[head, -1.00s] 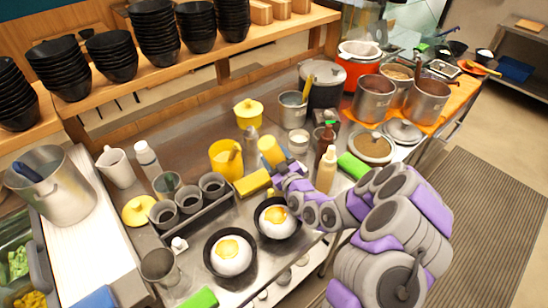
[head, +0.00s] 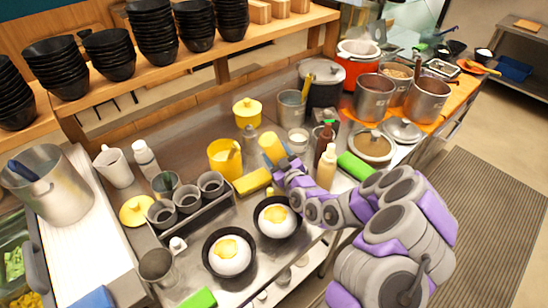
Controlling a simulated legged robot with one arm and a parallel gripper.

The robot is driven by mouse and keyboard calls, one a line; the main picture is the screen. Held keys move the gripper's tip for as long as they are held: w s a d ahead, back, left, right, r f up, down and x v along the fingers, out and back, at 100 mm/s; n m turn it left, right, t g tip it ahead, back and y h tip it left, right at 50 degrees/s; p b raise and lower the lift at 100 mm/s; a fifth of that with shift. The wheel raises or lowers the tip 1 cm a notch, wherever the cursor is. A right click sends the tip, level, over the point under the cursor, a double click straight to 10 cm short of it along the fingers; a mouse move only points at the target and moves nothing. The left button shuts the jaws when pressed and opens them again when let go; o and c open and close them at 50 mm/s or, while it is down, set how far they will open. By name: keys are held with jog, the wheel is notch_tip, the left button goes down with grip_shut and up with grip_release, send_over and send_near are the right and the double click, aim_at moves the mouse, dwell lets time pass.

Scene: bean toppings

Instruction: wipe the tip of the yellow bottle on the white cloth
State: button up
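A yellow bottle (head: 271,147) is tilted above the steel counter, beside the yellow pot. My gripper (head: 284,160) reaches it from the lower right, and its dark fingers meet the bottle's side. They look closed on it, though the contact is small in view. The bottle's tip cannot be made out. A paler, cream-yellow bottle (head: 327,168) stands upright right of my gripper, next to a dark brown bottle (head: 325,142). I cannot pick out a white cloth for certain. A yellow block (head: 252,182) lies on the counter left of my gripper.
A rack of grey cups (head: 188,200) and a yellow pot (head: 225,158) stand to the left. A white cup (head: 298,140) is behind. Steel pots (head: 374,97) stand at the right.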

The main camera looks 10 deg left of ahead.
jog(key=shift+w+d+b, duration=1.25)
jog(key=shift+w+b, duration=0.15)
jog(key=shift+w, duration=0.15)
notch_tip(320, 180, up, 6)
jog(key=p, duration=0.2)
jog(key=shift+p, duration=0.35)
